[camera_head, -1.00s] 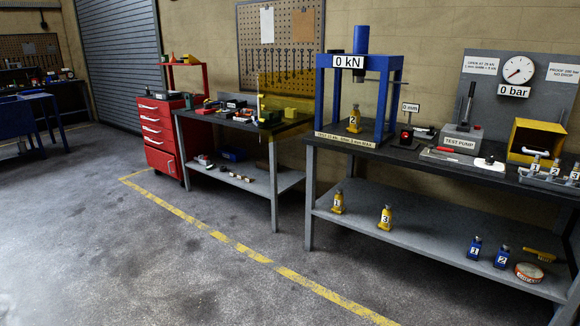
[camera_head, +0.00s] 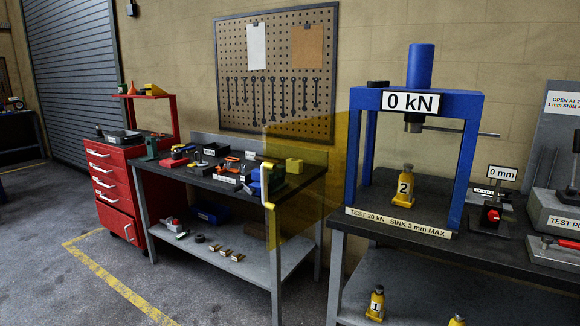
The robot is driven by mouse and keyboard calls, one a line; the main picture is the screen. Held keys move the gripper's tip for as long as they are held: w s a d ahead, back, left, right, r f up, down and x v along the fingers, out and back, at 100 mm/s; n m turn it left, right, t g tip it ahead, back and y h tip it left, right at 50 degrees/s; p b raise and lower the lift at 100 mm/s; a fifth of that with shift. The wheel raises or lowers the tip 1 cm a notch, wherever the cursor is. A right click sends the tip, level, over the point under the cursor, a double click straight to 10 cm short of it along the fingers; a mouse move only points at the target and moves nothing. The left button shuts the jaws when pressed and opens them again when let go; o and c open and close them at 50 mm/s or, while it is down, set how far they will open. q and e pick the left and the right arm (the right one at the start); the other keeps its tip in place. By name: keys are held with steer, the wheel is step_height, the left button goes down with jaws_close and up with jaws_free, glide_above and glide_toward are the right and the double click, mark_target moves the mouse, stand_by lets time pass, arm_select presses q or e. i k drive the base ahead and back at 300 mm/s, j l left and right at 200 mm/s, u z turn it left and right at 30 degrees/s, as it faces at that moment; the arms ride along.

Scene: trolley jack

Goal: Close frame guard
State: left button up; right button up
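The frame guard (camera_head: 338,150) is a see-through yellow panel at the left side of the blue press frame (camera_head: 468,150). It is swung out to the left, so the front of the press is uncovered. Its yellow handle (camera_head: 268,188) is an upright bar at the panel's free left edge, seen in front of the neighbouring bench. Inside the press a yellow jack marked 2 (camera_head: 405,185) stands upright under the ram. Neither of my grippers is in view.
The press stands on a dark bench (camera_head: 400,228) with a label along its front edge. A smaller bench (camera_head: 215,178) with tools and a red drawer cabinet (camera_head: 112,185) stand to the left. A small gauge (camera_head: 492,216) and a test pump (camera_head: 555,213) are right of the press. Floor in front is clear.

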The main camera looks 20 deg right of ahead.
mark_target(265, 166)
steer(key=i+j+z, duration=0.1)
steer(key=i+z, duration=0.25)
steer(key=i+j+z, duration=0.2)
steer(key=i+z, duration=0.15)
steer(key=i+j+z, duration=0.85)
steer(key=j+z, duration=0.15)
steer(key=i+j+z, duration=0.15)
steer(key=j+z, duration=0.2)
steer(key=j, duration=0.25)
steer(key=i+j+z, duration=0.1)
steer(key=j+z, duration=0.25)
steer(key=j, duration=0.15)
steer(key=j+z, duration=0.35)
steer(key=j, duration=0.2)
